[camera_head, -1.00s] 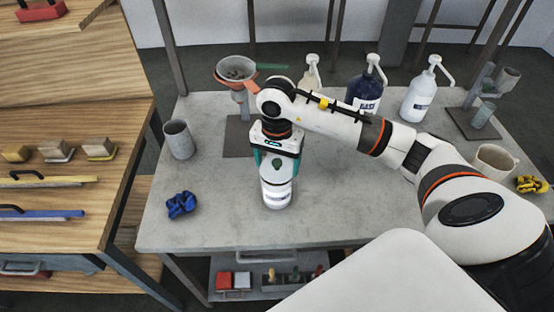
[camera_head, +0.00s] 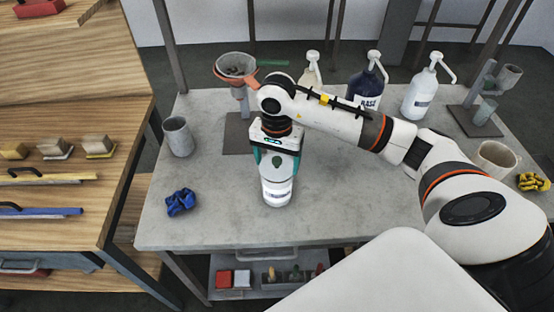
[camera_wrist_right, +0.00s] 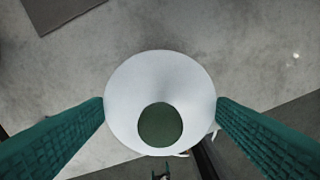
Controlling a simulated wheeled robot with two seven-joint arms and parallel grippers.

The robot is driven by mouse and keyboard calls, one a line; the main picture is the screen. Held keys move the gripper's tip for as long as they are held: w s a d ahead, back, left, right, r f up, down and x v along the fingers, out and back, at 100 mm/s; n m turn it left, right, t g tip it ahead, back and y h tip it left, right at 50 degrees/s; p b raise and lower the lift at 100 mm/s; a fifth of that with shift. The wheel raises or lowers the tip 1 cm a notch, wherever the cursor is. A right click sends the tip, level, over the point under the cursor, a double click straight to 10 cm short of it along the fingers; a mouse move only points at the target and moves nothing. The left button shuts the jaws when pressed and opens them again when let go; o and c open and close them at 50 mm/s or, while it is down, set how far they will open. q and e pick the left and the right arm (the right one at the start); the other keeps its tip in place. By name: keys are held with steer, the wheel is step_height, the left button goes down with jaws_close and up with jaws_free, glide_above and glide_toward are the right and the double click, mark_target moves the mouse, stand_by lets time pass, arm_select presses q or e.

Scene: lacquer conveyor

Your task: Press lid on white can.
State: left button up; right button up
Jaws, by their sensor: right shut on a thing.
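A white can (camera_head: 277,192) with a printed label stands upright on the grey table near its front edge. My right gripper (camera_head: 277,168) points down over the can's top, its green fingers on either side. It is shut on a round white lid with a dark green spot, which fills the middle of the right wrist view (camera_wrist_right: 160,75) between both fingers (camera_wrist_right: 160,108). The lid sits at the top of the can; I cannot tell whether it is fully seated, as the rim is hard to make out. The can's body is hidden in the wrist view. My left gripper is not in view.
Pump bottles (camera_head: 368,82) (camera_head: 420,92) stand at the back. A funnel stand (camera_head: 237,70) is behind. A beige mug (camera_head: 497,158) is right. Table around the can is clear.

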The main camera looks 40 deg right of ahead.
steer(key=shift+b, duration=0.3)
stand_by(1.0)
steer(key=shift+f+b, duration=0.2)
steer(key=shift+b, duration=0.6)
stand_by(0.8)
stand_by(0.3)
steer(key=o, duration=0.9)
steer(key=shift+o, duration=0.2)
steer(key=shift+r+p, duration=1.7)
steer(key=shift+r, duration=1.85)
jaws_close()
